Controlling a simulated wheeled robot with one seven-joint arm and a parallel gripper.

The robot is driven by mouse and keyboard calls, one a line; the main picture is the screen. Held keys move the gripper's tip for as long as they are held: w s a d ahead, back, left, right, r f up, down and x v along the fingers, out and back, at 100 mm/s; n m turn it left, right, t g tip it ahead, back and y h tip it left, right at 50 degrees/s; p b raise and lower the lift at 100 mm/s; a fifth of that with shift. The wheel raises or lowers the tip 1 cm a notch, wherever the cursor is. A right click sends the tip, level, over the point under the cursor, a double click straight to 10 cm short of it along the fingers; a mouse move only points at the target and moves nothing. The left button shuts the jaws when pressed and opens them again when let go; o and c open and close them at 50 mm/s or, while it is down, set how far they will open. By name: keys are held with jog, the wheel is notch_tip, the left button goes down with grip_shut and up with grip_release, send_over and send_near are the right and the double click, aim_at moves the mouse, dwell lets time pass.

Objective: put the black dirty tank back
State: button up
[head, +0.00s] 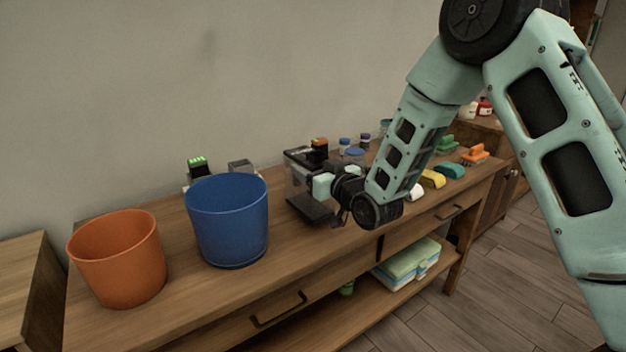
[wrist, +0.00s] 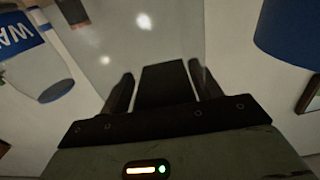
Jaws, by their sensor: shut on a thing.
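The black dirty tank, as far as I can tell, is the dark-topped, see-through box (head: 297,178) on or just above the wooden table, right of the blue bucket. My gripper (head: 322,186) is at its right side and partly covers it. In the wrist view my gripper (wrist: 164,88) is shut on a black grip (wrist: 165,82), with a greyish clear panel (wrist: 135,45) beyond. I cannot tell whether the tank's bottom touches the table.
A blue bucket (head: 228,225) and an orange bucket (head: 117,260) stand on the wooden table (head: 200,300) to the left. A green-lit device (head: 197,166) is partly hidden behind the blue bucket. Colourful brushes and sponges (head: 450,171) lie to the right.

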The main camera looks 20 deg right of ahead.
jog(key=shift+f, duration=1.2)
jog(key=shift+f, duration=0.2)
jog(key=o, duration=1.2)
jog(key=shift+c, duration=0.2)
jog(key=shift+r, duration=0.1)
